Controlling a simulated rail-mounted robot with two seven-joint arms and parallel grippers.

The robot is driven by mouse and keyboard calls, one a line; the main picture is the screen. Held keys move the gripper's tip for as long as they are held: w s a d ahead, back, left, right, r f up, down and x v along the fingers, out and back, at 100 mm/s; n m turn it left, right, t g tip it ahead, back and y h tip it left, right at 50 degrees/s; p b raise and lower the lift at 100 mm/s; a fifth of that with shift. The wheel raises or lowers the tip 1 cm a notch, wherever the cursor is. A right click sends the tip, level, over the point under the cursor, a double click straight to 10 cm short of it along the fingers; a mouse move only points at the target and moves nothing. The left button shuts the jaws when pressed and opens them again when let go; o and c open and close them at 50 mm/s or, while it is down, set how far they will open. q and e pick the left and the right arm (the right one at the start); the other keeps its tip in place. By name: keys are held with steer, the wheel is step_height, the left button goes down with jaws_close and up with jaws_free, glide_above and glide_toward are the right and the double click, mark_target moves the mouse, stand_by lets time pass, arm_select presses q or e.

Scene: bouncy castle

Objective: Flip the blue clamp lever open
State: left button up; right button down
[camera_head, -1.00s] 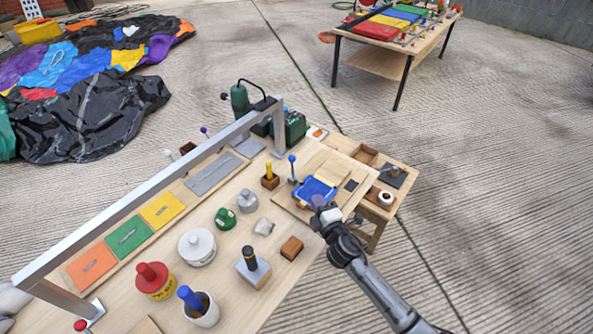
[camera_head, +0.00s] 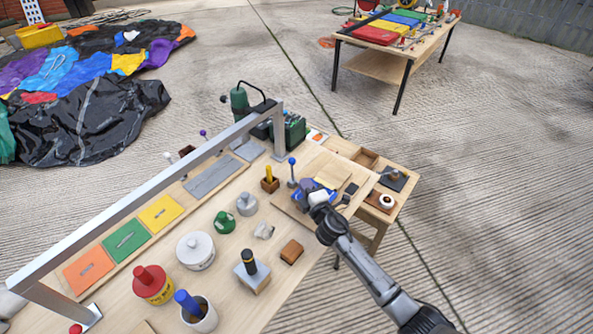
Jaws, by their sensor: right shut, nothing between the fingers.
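A thin upright lever with a blue ball knob (camera_head: 292,161) stands at the left edge of the wooden board (camera_head: 323,160) at the bench's right end. It looks like the blue clamp lever. Beside it on the board lies a blue flat piece (camera_head: 301,196), mostly hidden by my right gripper. My right gripper (camera_head: 308,188) is shut and empty, over the blue piece and just right of and below the lever, apart from the knob. Whether it touches the blue piece I cannot tell. My left gripper is not in view.
A metal frame bar (camera_head: 150,180) runs along the bench's back. A red-topped yellow can (camera_head: 153,285), a white lidded pot (camera_head: 195,250) and several small parts stand left of the gripper. A green machine (camera_head: 293,130) stands behind the board. A side table adjoins at right.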

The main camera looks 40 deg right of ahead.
mark_target(293, 164)
steer(key=b+x, duration=0.1)
steer(key=x, duration=0.5)
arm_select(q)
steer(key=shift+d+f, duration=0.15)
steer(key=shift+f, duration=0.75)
arm_select(e)
steer(key=shift+w+d, duration=0.15)
steer(key=shift+w, duration=0.4)
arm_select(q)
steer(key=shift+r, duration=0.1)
arm_select(e)
steer(key=shift+r, duration=0.1)
